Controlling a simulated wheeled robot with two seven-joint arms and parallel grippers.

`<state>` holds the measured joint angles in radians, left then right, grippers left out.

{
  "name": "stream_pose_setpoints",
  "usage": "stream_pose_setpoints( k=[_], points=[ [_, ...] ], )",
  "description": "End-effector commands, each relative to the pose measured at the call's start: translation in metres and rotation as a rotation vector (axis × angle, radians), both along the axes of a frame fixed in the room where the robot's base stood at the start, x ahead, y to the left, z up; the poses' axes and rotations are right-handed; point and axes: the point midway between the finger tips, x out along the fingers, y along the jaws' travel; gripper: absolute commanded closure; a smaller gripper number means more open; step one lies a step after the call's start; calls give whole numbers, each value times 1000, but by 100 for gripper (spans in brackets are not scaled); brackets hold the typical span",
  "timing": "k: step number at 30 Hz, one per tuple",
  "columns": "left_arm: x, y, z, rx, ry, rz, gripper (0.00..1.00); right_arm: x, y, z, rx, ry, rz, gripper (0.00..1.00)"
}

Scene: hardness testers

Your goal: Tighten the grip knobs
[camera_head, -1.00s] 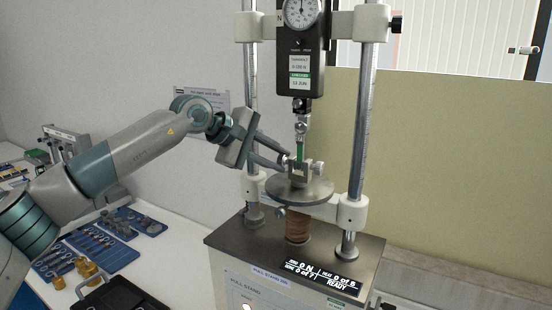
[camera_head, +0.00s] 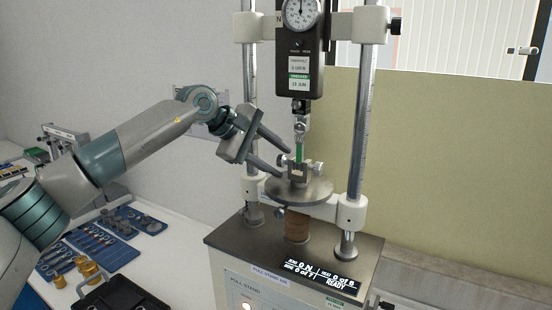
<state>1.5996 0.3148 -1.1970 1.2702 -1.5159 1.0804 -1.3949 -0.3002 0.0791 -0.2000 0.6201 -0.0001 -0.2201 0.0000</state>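The pull stand (camera_head: 295,262) has two columns, a dial force gauge (camera_head: 300,45) and a round plate (camera_head: 312,190). A lower grip (camera_head: 298,173) stands on the plate, with a small knob on its left (camera_head: 283,160) and one on its right (camera_head: 319,168). A green strip (camera_head: 299,153) runs up from it to the upper grip (camera_head: 299,130) under the gauge. My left gripper (camera_head: 284,160) is open, its two fingers pointing right, one above and one below the left knob. Contact with the knob cannot be told. My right gripper is not in view.
The display (camera_head: 318,276) at the stand's front reads READY. Blue mats (camera_head: 122,257) with tools and brass weights (camera_head: 88,270) lie on the white table at left. A black case (camera_head: 118,296) sits at the front. The stand's columns (camera_head: 362,130) flank the grips.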

Motion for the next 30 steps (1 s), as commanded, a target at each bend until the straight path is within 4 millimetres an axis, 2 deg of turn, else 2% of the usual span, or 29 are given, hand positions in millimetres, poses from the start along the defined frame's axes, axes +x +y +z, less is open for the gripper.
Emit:
stream_pose_setpoints(
  k=[11, 17, 30],
  points=[
    [-4, 10, 8, -1, -4, 0, 57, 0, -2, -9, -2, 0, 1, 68],
    [-14, 31, 26, -1, -4, 2, 57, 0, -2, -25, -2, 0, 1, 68],
    [-44, 92, 82, -1, -3, 2, 57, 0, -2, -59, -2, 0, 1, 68]
  ],
)
